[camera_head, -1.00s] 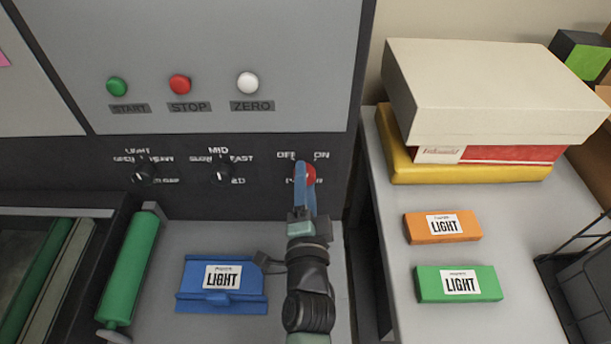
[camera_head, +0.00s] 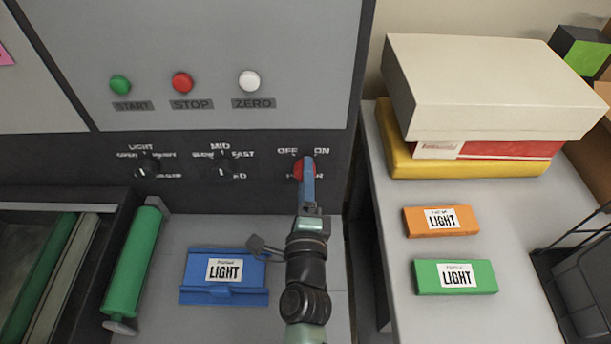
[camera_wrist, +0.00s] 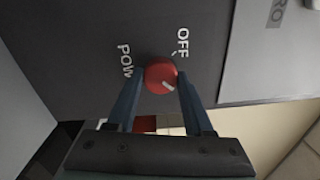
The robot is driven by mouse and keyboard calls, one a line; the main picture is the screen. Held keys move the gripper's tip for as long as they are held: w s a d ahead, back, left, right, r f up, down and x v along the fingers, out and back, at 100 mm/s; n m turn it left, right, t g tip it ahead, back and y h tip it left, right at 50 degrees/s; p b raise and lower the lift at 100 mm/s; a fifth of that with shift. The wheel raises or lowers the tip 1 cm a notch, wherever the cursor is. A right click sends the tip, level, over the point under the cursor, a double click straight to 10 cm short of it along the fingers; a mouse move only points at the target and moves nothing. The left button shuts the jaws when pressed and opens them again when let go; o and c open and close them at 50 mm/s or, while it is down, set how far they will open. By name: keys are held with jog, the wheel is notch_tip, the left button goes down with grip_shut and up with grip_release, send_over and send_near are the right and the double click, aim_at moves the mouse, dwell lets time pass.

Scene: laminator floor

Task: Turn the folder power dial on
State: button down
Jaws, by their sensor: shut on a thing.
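The folder power dial is a red round knob (camera_head: 297,170) on the dark panel, at the right end of the row of dials. OFF is printed at its upper left and ON at its upper right. My gripper (camera_head: 307,163) reaches up to it from below and covers part of it. In the wrist view the blue fingers (camera_wrist: 160,77) are shut on the red dial (camera_wrist: 158,71), one on each side. Its white pointer mark (camera_wrist: 169,85) points away from the OFF print, toward the side where ON lies. The ON print is hidden there.
Two black dials (camera_head: 222,169) sit left on the same panel, below green, red (camera_head: 182,82) and white buttons. A blue LIGHT block (camera_head: 224,292) lies below, left of my arm. The right table holds stacked boxes (camera_head: 490,85), an orange block (camera_head: 441,229) and a green block (camera_head: 455,290).

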jog(key=shift+c, duration=1.4)
grip_release()
jog(key=s+b, duration=0.4)
jog(key=s, duration=0.9)
jog(key=shift+f, duration=0.25)
